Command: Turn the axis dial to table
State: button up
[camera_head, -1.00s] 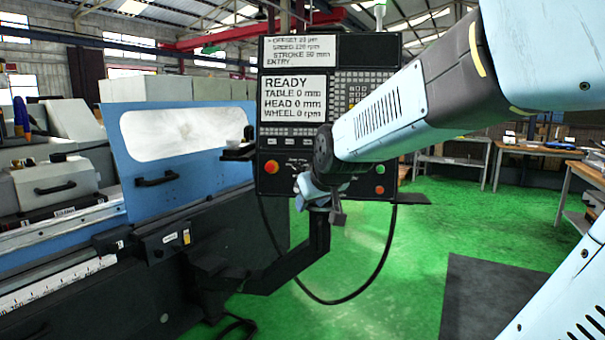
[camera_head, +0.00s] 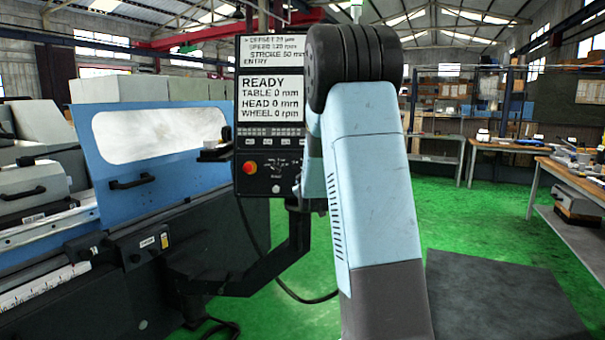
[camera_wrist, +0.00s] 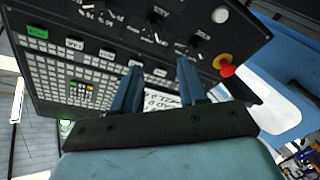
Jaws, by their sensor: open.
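The control panel (camera_head: 247,188) is black, with screens reading READY and TABLE 0 mm. My arm covers its right side in the head view. Several small rotary dials sit in a row on it in the wrist view, one near the red stop button (camera_wrist: 226,68), a middle one (camera_wrist: 155,18) and another farther left (camera_wrist: 100,8). The dial nearest the red button (camera_wrist: 196,42) also shows in the head view (camera_head: 274,169). Their labels are too small to tell which is the axis dial. My gripper (camera_wrist: 158,78) is open and empty, its two fingers spread in front of the panel face.
A keypad (camera_wrist: 75,80) fills the panel's left part in the wrist view. The grinder's blue guard (camera_head: 145,165) stands left of the panel. A workbench (camera_head: 575,165) stands at the right.

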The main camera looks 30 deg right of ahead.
jog(key=x, duration=1.5)
jog(key=shift+s+d+f, duration=0.1)
jog(key=shift+s+d, duration=0.1)
jog(key=shift+d, duration=0.15)
jog(key=shift+c, duration=0.4)
grip_shut()
